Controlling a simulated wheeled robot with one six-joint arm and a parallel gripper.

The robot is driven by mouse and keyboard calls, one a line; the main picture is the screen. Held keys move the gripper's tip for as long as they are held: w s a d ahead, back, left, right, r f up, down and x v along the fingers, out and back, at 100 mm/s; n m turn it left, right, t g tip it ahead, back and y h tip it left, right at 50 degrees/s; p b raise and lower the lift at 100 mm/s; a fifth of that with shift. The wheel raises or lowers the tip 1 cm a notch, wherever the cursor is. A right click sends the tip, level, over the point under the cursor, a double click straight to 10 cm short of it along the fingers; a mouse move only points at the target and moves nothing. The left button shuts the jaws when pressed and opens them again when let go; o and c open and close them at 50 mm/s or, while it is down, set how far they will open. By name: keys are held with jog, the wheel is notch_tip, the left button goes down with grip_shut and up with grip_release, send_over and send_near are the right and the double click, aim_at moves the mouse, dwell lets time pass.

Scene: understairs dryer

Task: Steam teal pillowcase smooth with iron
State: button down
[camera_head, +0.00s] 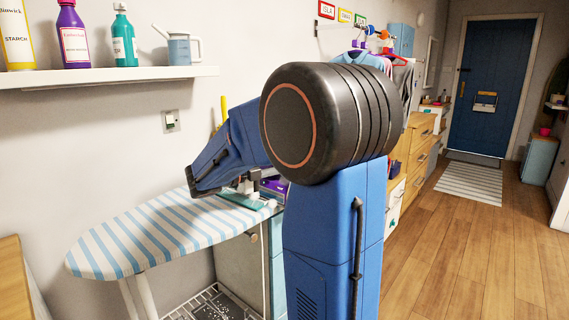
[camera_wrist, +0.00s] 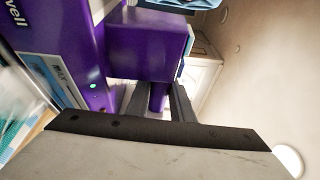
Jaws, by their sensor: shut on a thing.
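A purple iron (camera_wrist: 140,45) fills the upper left of the wrist view, with lettering and a small green light on its body. My gripper (camera_wrist: 160,98) is shut on a narrow purple part of it between the two dark fingers. In the head view, the iron (camera_head: 274,187) shows only as a small purple patch beside my gripper (camera_head: 255,180), over the right end of the ironing board. A teal cloth (camera_head: 243,201), likely the pillowcase, lies there, mostly hidden behind my arm. I cannot tell whether the iron touches it.
The striped ironing board (camera_head: 150,228) is bare on its left. A shelf (camera_head: 110,77) with bottles and a watering can (camera_head: 179,48) hangs above. A cabinet (camera_head: 243,268) stands below the board, with a wire rack (camera_head: 215,304) on the floor.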

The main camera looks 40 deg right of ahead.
jog(key=shift+s+a+r, duration=0.1)
jog(key=shift+s+a, duration=0.05)
jog(key=shift+a, duration=0.4)
jog(key=shift+w+a+f, duration=0.1)
jog(key=shift+w+a, duration=0.1)
jog(key=shift+w, duration=1.05)
jog(key=shift+w+a+f, duration=0.1)
jog(key=shift+w+a, duration=0.1)
jog(key=shift+w, duration=1)
jog(key=shift+w, duration=0.1)
jog(key=shift+w+a, duration=0.15)
jog(key=shift+w, duration=0.7)
jog(key=shift+w+a, duration=0.1)
jog(key=shift+w, duration=0.7)
jog(key=shift+s+r, duration=0.1)
jog(key=shift+s, duration=0.05)
